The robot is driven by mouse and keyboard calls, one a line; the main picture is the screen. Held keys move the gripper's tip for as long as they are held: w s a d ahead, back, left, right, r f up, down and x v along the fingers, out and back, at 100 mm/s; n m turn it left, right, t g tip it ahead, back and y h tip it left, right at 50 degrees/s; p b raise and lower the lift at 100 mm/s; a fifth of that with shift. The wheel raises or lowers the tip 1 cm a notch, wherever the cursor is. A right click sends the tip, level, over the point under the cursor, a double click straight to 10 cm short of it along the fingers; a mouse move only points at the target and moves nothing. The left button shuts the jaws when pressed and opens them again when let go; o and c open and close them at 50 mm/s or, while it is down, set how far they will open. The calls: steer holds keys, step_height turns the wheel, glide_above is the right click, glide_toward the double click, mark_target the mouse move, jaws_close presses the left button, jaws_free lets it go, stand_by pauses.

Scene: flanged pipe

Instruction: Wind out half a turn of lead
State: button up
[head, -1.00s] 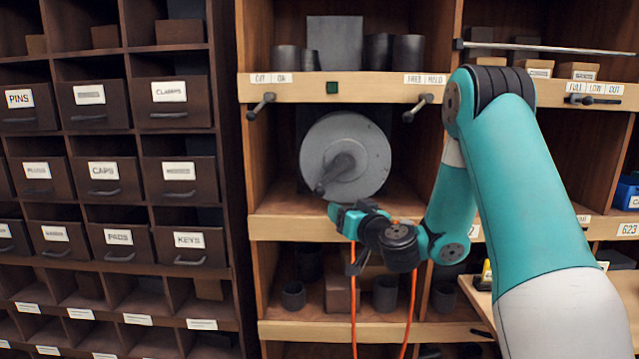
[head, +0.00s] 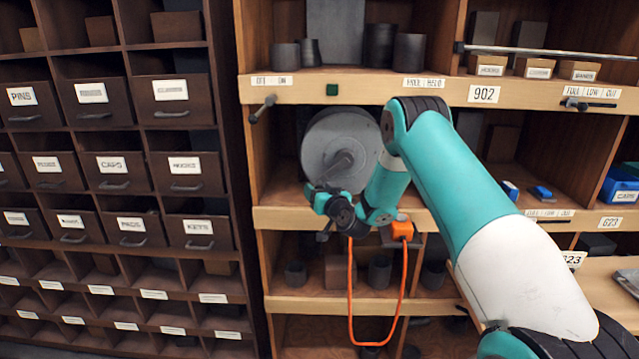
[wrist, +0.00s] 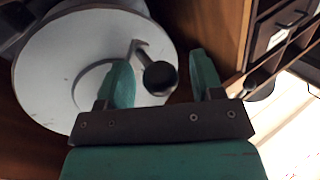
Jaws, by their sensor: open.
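The reel is a round grey drum (head: 332,135) in the open middle bay, with a crank (head: 339,164) pointing down and left. The wrist view shows the drum face (wrist: 62,62) and the crank's dark round knob (wrist: 160,77). My gripper (head: 315,190) is at the lower left of the drum. In the wrist view its green fingers (wrist: 162,80) are spread, one on each side of the knob, with gaps showing. The orange lead (head: 350,290) hangs in a long loop below the shelf edge, rising to an orange block (head: 402,230). Its upper left end is hidden behind my gripper.
A lever (head: 262,108) sticks out under the left label on the upper shelf edge; my arm covers the area under the right label. A green square (head: 332,90) is between them. Dark cylinders (head: 380,272) stand below.

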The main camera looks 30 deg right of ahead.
steer(key=shift+w, duration=0.15)
jaws_close()
steer(key=shift+f, duration=0.1)
steer(key=shift+f, duration=0.1)
steer(key=n+b, duration=0.1)
steer(key=d+f+n+g+b, duration=0.1)
steer(key=b, duration=0.1)
steer(key=shift+s+d+f, duration=0.1)
steer(key=shift+s+f, duration=0.1)
steer(key=shift+s, duration=0.2)
steer(key=s+d+n+g+h+b, duration=0.3)
steer(key=s+d+n+g+b, duration=0.2)
steer(key=d+n+b, duration=0.3)
steer(key=shift+s+f+n+g+h+b, duration=0.3)
steer(key=shift+f+h+b, duration=0.1)
steer(key=shift+b, duration=0.4)
